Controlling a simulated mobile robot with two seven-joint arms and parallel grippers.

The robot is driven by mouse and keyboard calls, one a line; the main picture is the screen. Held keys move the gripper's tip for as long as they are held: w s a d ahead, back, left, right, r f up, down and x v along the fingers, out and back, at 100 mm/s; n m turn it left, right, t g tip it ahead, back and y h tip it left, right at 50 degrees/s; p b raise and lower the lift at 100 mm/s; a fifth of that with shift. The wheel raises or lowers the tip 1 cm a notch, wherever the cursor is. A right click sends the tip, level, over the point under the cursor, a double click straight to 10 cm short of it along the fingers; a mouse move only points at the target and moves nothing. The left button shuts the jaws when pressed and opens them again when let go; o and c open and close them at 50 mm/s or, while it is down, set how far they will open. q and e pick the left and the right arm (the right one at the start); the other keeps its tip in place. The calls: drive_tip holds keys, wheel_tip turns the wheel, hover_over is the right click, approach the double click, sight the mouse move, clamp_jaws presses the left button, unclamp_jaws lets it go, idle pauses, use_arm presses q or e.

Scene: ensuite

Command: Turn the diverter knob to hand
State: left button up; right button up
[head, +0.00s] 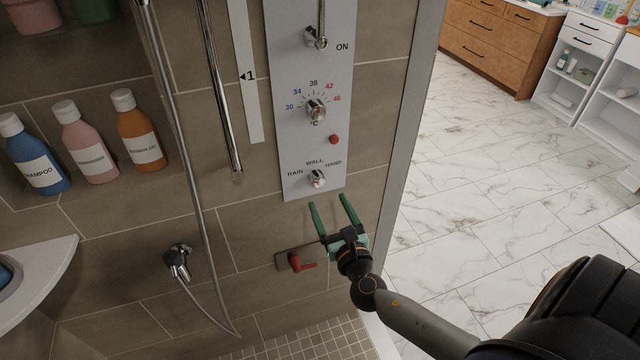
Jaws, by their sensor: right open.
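The diverter knob (317,179) is a small chrome knob low on the grey shower panel (290,150). The labels RAIN, WALL and HAND stand around it, at left, top and right. Its exact pointing direction is too small to tell. My right gripper (332,210) is just below the knob, with its two green fingers apart and pointing up toward the panel. It looks empty and apart from the knob. My left gripper is not in view.
Above the knob are a red button (333,139), a temperature dial (315,108) and an ON lever (316,40). A red-handled valve (299,262) sits left of my gripper. A hose (190,150) hangs at left, near bottles (84,145) in a niche. Open marble floor lies right.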

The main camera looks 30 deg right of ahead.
sight(319, 183)
drive_tip(key=x, duration=0.7)
drive_tip(key=shift+w+d+f, duration=0.1)
drive_tip(key=shift+w, duration=0.1)
clamp_jaws()
idle(0.4)
